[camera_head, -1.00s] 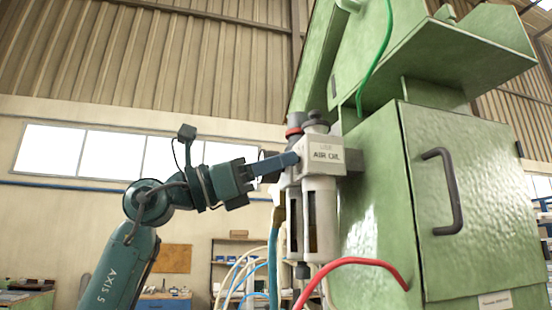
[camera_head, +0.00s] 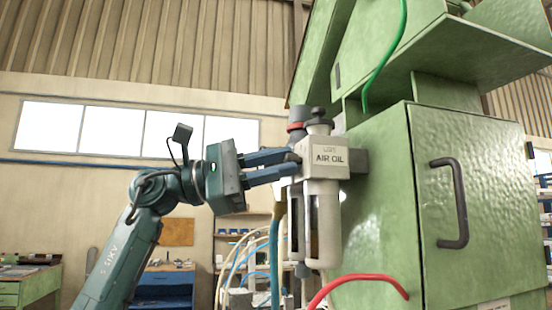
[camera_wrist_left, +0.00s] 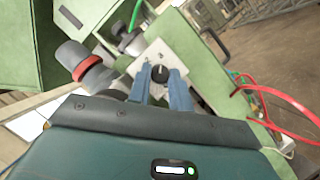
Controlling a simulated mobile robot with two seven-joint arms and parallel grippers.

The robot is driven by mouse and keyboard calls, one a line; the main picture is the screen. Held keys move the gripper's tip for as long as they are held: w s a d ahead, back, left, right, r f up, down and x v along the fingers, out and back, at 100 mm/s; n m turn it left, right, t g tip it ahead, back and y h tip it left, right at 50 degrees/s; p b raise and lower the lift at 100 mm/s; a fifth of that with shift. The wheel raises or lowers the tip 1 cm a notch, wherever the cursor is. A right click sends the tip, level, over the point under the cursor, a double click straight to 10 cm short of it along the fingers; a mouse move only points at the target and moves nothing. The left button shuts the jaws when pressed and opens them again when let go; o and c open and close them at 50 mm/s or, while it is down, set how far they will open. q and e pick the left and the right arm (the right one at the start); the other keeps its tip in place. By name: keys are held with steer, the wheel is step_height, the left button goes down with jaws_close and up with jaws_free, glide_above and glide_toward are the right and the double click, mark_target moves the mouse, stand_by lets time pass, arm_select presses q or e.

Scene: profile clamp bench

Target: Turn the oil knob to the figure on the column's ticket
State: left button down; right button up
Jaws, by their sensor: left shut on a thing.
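The air unit (camera_head: 325,170), a pale grey block lettered "AIR OIL" above two hanging bowls, is fixed to the green column. My left gripper (camera_head: 292,160) reaches the block's left face with two blue fingers. On top sit a grey knob with a red ring (camera_head: 298,119) and a small dark knob (camera_head: 318,113). I cannot make out the column's ticket. My right gripper is not in view.
A green cabinet door (camera_head: 470,200) with a dark handle stands right of the unit. A red hose (camera_head: 350,280) and a green hose (camera_head: 385,60) run close by. Open room lies left.

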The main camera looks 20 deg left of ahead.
arm_select(q)
steer(key=shift+m, duration=0.5)
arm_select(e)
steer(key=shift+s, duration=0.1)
arm_select(q)
steer(key=c, duration=1.3)
jaws_free()
steer(key=shift+a, duration=0.15)
steer(key=b+v, duration=0.3)
steer(key=v, duration=1)
steer(key=shift+r, duration=0.1)
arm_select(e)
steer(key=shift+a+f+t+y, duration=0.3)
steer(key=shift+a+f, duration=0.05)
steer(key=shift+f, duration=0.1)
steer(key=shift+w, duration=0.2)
